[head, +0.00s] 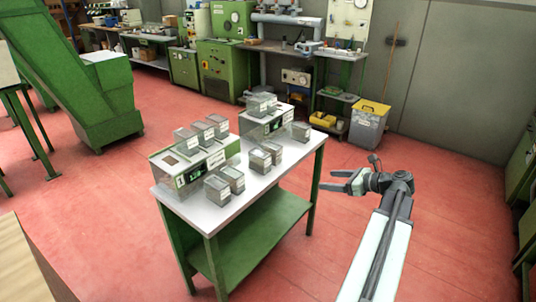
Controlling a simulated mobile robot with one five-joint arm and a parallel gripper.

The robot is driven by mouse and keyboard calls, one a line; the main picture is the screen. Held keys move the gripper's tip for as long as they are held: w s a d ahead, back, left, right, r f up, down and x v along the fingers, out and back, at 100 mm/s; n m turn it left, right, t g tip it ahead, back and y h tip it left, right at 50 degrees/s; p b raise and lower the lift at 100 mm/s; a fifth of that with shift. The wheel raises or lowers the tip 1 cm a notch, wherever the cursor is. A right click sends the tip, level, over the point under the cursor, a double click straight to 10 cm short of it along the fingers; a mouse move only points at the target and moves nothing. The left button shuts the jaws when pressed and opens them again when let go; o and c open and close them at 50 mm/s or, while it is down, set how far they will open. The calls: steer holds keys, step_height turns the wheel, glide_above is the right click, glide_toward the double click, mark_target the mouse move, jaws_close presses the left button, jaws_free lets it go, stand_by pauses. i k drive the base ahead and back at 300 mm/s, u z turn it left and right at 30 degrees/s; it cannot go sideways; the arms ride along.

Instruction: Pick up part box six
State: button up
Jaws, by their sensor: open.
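Several small grey part boxes with pale labels stand on a white-topped green table. Three of them, including one box (185,140), sit on a device with a small display (190,170) at the left. A pair (217,189) stands in front of it, another pair (259,161) is near the table's middle, and a single box (300,132) is at the right. More boxes (257,105) sit on a second device (268,123) at the back. The labels are too small to read, so I cannot tell which is box six. My gripper (335,180) is open and empty, right of the table and apart from it.
The table (240,198) has a green lower shelf (250,235). Red floor is free around it and right of my gripper. A grey bin with a yellow lid (369,125) and green machines (220,70) stand behind. A wooden surface (20,265) is at the lower left.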

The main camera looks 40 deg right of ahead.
mark_target(276, 150)
steer(key=i, duration=0.95)
